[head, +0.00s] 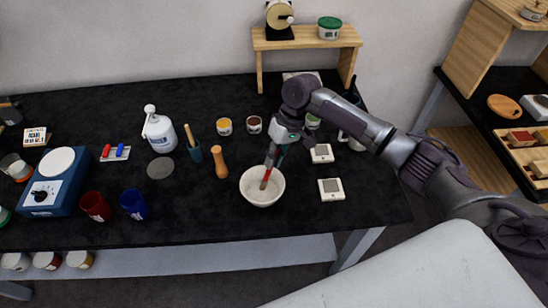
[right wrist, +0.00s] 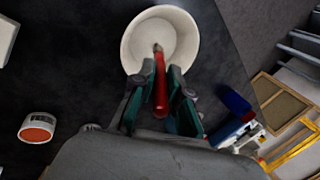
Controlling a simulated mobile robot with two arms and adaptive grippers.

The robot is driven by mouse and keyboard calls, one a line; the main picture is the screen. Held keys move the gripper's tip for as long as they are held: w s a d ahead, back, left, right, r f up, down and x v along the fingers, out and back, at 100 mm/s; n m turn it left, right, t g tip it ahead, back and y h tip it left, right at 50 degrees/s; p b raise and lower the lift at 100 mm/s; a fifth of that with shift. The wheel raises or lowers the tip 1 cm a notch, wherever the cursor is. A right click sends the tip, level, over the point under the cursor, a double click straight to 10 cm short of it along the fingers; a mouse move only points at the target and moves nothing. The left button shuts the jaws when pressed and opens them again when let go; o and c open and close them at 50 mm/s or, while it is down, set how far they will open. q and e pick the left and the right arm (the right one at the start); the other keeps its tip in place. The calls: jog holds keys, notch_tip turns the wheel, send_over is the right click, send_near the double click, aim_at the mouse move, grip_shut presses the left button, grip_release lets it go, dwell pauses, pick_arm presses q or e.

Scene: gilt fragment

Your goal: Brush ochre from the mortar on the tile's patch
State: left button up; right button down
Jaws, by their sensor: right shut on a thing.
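My right gripper (head: 275,155) is shut on a red-handled brush (head: 266,178) that points down into the white mortar (head: 250,198). In the right wrist view the brush (right wrist: 160,80) sits between the gripper's green-sided fingers (right wrist: 157,96), its tip over the inside of the mortar (right wrist: 190,57). I cannot tell whether the tip touches the bottom. The mortar's inside looks pale, with no clear ochre showing. Two white square tiles with grey patches lie to the right, one farther back (head: 321,147) and one nearer (head: 331,197). My left gripper is out of view.
A wooden pestle (head: 219,162) stands left of the mortar. Behind are a yellow-orange jar (head: 224,126), a brown jar (head: 254,124) and a blue holder (head: 195,153). Red (head: 96,207) and blue (head: 134,205) cups stand at the left. The black tabletop (head: 205,207) is clear in front.

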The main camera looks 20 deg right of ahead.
jog(key=shift+f, duration=0.4)
jog(key=shift+s+f+p, duration=0.1)
jog(key=shift+f+p, duration=0.05)
jog(key=shift+p, duration=0.25)
dwell(2.3)
notch_tip(320, 180, up, 5)
jog(key=p, duration=0.6)
jog(key=shift+r+p, duration=0.85)
jog(key=shift+r, duration=0.3)
